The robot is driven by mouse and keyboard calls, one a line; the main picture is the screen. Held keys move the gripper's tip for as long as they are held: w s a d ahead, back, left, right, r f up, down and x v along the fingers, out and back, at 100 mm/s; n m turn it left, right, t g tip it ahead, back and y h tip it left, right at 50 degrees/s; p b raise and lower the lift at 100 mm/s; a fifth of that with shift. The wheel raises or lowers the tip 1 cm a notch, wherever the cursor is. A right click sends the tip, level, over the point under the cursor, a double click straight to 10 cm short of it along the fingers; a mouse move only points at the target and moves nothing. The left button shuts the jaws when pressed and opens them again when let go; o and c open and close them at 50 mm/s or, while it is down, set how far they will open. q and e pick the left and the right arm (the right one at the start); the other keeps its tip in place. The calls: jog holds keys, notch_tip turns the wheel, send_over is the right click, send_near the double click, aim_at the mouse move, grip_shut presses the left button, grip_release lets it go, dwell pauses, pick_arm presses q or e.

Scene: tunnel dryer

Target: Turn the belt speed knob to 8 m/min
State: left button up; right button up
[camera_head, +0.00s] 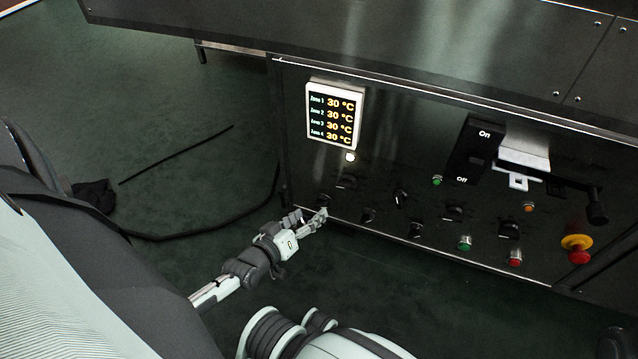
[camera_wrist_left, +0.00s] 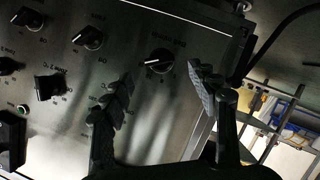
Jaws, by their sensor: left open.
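My left gripper (camera_head: 312,218) is at the lower left corner of the dark control panel (camera_head: 375,165). It is open, and its fingers also show in the left wrist view (camera_wrist_left: 163,92). A black rotary knob (camera_wrist_left: 158,62) with a white pointer line lies ahead of the gap between the fingers in that view, with nothing gripped. In the head view this knob (camera_head: 322,200) is just above the fingertips and partly hard to make out. My right gripper is not in view.
Several other black knobs (camera_head: 400,197) are near on the panel. A display (camera_head: 333,116) shows 30 °C for each zone. An On/Off switch (camera_head: 474,150) with a lever, green (camera_head: 464,243) and red (camera_head: 515,257) buttons and an emergency stop (camera_head: 577,248) are further right.

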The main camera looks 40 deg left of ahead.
aim_at(320, 206)
pick_arm(q)
jog(key=b+x, duration=0.1)
jog(key=x, duration=0.4)
jog(key=c, duration=1.1)
